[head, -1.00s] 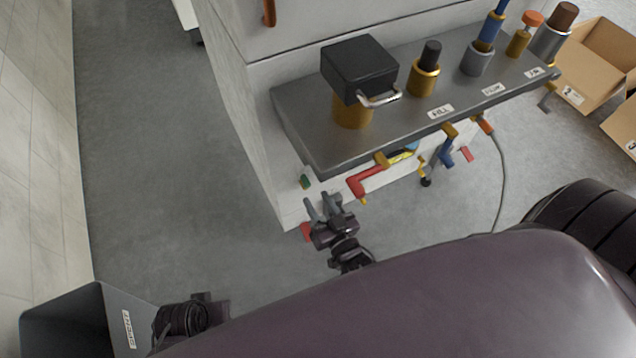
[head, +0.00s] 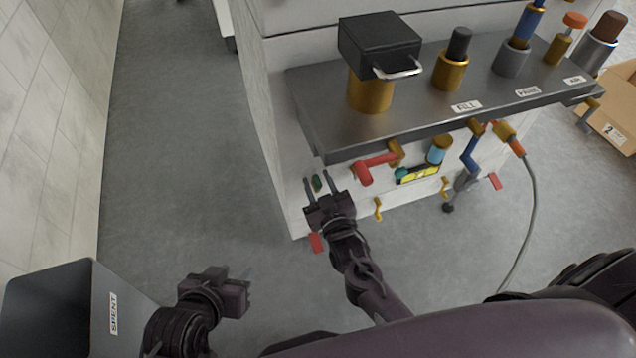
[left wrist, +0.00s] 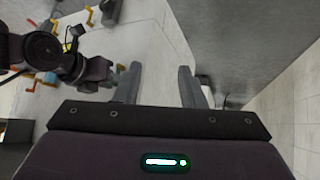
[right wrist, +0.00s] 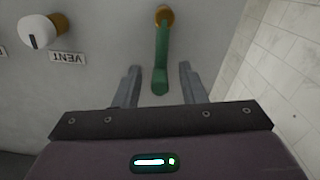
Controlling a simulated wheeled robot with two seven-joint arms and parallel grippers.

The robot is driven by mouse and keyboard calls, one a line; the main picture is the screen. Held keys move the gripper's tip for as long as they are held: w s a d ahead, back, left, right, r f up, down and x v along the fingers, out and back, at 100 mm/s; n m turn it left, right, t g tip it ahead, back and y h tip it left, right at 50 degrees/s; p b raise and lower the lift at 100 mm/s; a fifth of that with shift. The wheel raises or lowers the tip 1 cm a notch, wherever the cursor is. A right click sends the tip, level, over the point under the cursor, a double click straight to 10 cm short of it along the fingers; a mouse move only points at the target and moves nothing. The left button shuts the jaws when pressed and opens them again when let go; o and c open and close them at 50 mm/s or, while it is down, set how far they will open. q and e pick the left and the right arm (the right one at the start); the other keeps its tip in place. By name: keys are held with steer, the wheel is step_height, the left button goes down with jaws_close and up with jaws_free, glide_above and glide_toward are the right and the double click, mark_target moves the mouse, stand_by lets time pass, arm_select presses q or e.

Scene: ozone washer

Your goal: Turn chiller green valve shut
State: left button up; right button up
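The green valve (right wrist: 161,58) is on the white wall in the right wrist view. Its lever hangs down from a brass fitting. In the head view only a small green bit (head: 317,183) shows between my right fingertips. My right gripper (right wrist: 158,72) is open, with one finger on each side of the lever's lower end. Gaps show on both sides of the lever. It appears in the head view too (head: 319,182). My left gripper (head: 247,275) is low at the left, away from the valve. In the left wrist view (left wrist: 158,72) its fingers are apart and empty.
A white knob (right wrist: 38,31) sits beside the VENT label (right wrist: 68,58). A red lever (head: 371,166) is right of my right gripper, under the grey shelf (head: 420,125). A grey SPENT bin (head: 60,310) stands at lower left. The floor at left is clear.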

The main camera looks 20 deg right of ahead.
steer(key=shift+w, duration=0.25)
arm_select(q)
steer(key=shift+w+d+r, duration=0.1)
steer(key=shift+w+r, duration=0.3)
arm_select(e)
jaws_close()
steer(key=shift+d+m+p, duration=0.2)
steer(key=shift+m+p, duration=0.2)
steer(key=shift+p, duration=0.05)
jaws_free()
arm_select(q)
steer(key=s+f+g, duration=0.1)
steer(key=s, duration=0.1)
steer(key=s+a+f+g+y, duration=0.1)
steer(key=s+f, duration=0.1)
steer(key=shift+s+a+f, duration=0.15)
steer(key=shift+a+f, duration=0.05)
steer(key=shift+f, duration=0.05)
